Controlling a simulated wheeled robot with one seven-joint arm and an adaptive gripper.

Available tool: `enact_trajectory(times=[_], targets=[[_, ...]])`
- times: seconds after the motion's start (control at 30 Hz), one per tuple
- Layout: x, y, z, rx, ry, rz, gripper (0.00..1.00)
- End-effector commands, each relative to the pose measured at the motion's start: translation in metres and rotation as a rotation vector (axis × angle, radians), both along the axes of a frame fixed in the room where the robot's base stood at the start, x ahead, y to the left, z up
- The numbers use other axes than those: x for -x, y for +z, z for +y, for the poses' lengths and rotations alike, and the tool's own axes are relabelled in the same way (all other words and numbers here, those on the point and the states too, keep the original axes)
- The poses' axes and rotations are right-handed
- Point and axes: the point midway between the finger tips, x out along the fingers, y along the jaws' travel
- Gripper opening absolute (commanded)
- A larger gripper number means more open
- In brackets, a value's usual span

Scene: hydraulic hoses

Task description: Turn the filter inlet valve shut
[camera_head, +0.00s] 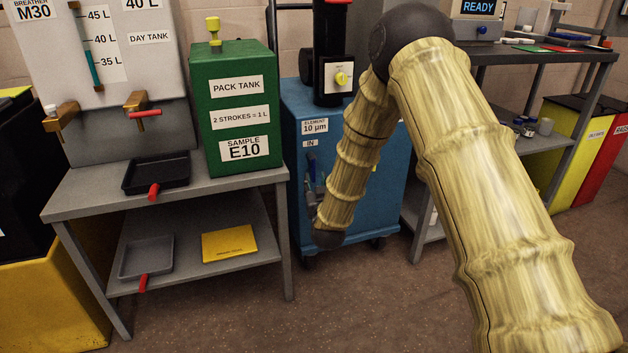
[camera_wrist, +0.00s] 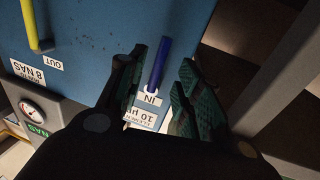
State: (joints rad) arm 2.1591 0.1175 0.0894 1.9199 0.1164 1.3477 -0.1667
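The filter inlet valve's blue lever (camera_wrist: 160,62) shows in the wrist view, beside an "IN" label (camera_wrist: 150,98). My gripper (camera_wrist: 164,70) is open, its two ridged green-black fingers on either side of the lever with gaps visible. I cannot tell how deep the lever sits between them. In the head view, the blue filter cart (camera_head: 290,112) stands in the middle with its own "IN" label (camera_head: 310,143). My arm covers much of the cart there, and my gripper is not clearly seen. The valve body is hidden or too small to make out.
A yellow lever (camera_wrist: 30,24) stands near an "OUT" label (camera_wrist: 53,62), with a gauge (camera_wrist: 32,110) below left. In the head view, a grey bench (camera_head: 80,205) with a green pack tank (camera_head: 236,80) is left of the cart; another bench (camera_head: 545,57) is right.

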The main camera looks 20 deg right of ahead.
Motion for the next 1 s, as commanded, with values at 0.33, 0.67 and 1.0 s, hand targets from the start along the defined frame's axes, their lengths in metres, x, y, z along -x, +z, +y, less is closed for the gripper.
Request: enact_trajectory(times=[0.33, 0.67, 1.0], targets=[[-0.043, -0.001, -0.007, -0.001, 0.0, -0.001, 0.34], [-0.05, 0.0, -0.008, -0.001, 0.0, 0.001, 0.34], [-0.049, 0.0, -0.008, 0.0, 0.001, 0.001, 0.0]])
